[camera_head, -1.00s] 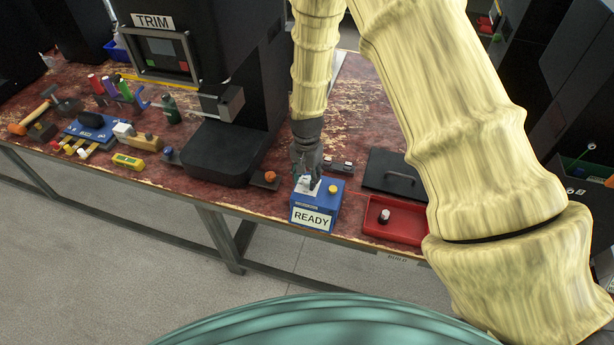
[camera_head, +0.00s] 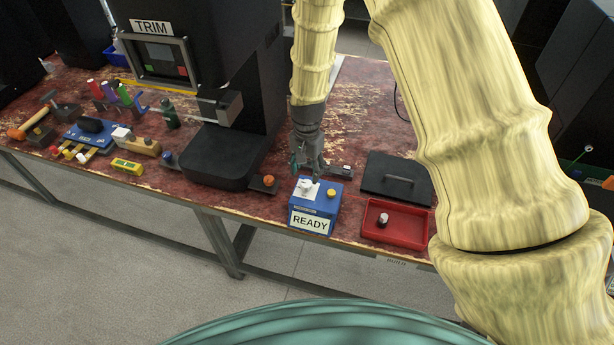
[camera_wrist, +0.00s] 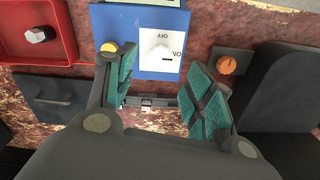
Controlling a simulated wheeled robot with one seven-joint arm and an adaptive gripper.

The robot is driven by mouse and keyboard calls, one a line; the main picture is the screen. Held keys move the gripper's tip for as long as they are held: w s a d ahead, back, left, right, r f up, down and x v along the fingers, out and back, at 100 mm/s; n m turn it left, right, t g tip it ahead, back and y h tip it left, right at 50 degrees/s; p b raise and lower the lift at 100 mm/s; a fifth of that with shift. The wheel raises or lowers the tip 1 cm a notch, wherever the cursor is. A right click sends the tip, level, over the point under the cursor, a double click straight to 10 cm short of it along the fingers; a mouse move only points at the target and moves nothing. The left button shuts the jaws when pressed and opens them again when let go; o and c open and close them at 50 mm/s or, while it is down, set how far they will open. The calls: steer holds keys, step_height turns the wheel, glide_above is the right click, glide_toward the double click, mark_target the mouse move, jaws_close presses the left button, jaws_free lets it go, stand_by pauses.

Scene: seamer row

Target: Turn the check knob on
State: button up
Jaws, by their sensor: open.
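The blue box (camera_head: 314,207) with a READY label stands near the table's front edge. On its top is a white knob (camera_head: 305,186) on a white plate and a yellow button (camera_head: 331,193). In the wrist view the white knob (camera_wrist: 161,53) sits by OFF and ON marks, seen upside down; I cannot tell surely which mark it points to. My gripper (camera_head: 308,171) is just behind and above the knob, pointing down. In the wrist view its teal-padded fingers (camera_wrist: 163,88) are spread apart with nothing between them, and the knob lies beyond their tips, apart from them.
A red tray (camera_head: 372,235) with a white-topped knob part and a black lidded panel (camera_head: 396,178) lie to the right. Loose tools lie further left.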

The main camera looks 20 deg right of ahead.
mark_target(308, 183)
step_height(308, 183, up, 6)
steer(key=shift+d+r, duration=0.15)
steer(key=shift+r, duration=0.05)
stand_by(0.6)
